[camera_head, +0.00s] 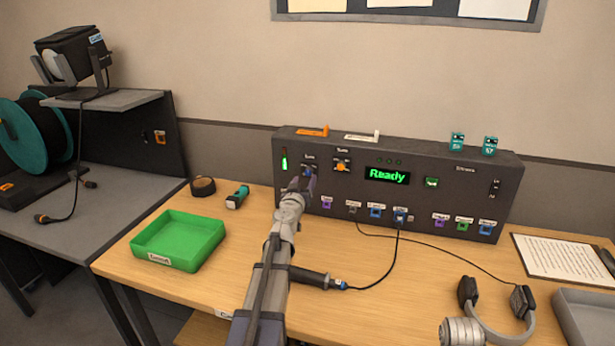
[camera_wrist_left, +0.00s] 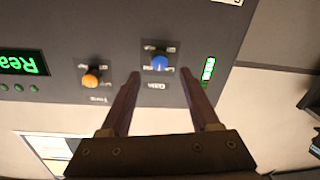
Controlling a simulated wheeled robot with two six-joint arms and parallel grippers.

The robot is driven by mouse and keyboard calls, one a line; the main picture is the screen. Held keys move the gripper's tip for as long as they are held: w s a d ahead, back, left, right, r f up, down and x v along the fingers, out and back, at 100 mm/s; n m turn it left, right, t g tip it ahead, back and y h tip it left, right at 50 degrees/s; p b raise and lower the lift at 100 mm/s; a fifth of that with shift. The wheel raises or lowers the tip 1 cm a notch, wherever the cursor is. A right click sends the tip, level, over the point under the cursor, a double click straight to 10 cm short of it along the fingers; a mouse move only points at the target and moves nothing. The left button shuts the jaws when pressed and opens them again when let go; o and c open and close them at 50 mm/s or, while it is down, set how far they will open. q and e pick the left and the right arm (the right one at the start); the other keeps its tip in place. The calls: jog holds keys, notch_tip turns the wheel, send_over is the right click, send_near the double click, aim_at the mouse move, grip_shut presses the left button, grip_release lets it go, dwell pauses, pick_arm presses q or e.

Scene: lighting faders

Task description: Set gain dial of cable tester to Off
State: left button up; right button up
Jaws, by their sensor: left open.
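The cable tester (camera_head: 455,190) is a dark panel box standing at the back of the wooden table, with a green "Ready" display (camera_head: 387,175). Its blue dial (camera_head: 308,171) is on the left of the panel; in the left wrist view, which is upside down, the blue dial (camera_wrist_left: 160,62) has a small label that looks like "Gain". The pointer setting is too small to read. My left gripper (camera_head: 303,184) is open in front of the blue dial. In the wrist view its fingertips (camera_wrist_left: 161,74) lie on either side of the dial, with no clear contact.
An orange dial (camera_head: 342,166) sits beside the blue one, and a green level bar (camera_head: 284,161) is at the panel's left end. A green tray (camera_head: 180,240), a cabled black handle (camera_head: 315,278) and headphones (camera_head: 520,300) occupy the table.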

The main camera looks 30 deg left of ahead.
aim_at(308, 173)
pick_arm(q)
jog(key=x, duration=0.4)
jog(key=shift+w, duration=0.15)
jog(key=shift+c, duration=0.3)
grip_shut()
